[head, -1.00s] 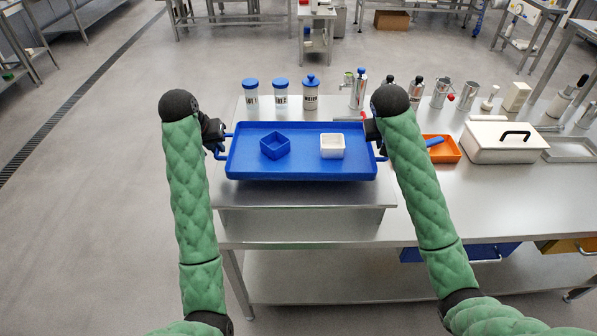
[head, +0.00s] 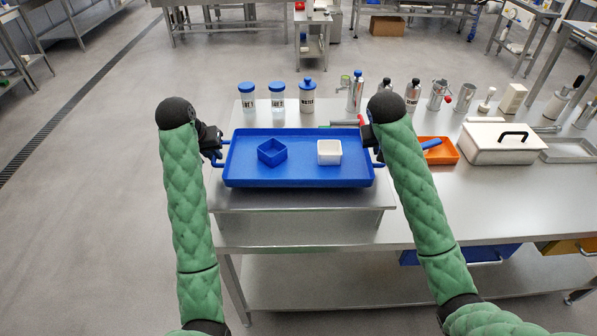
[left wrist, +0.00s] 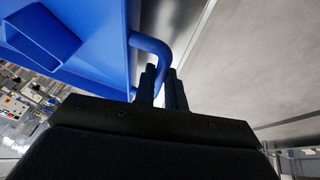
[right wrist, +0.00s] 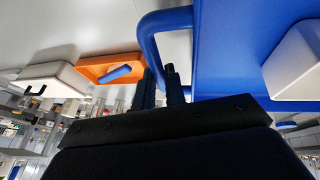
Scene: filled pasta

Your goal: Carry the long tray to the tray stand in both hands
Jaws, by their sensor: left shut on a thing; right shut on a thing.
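The long blue tray (head: 300,178) is level in the head view, above the raised metal stand (head: 300,199) on the table. I cannot tell whether its underside touches the stand. A small blue square bowl (head: 272,152) and a white square bowl (head: 329,152) sit upright in it. My left gripper (head: 216,152) is shut on the tray's left handle (left wrist: 158,48). My right gripper (head: 374,147) is shut on its right handle (right wrist: 150,40). In the wrist views the fingers of the left gripper (left wrist: 163,78) and right gripper (right wrist: 163,78) meet these handles.
Lidded bottles (head: 277,98) and metal shakers stand behind the tray. An orange tray (head: 440,152) with a blue-handled tool lies to the right, beside a white lidded box (head: 502,146). The metal table's front right (head: 480,205) is clear.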

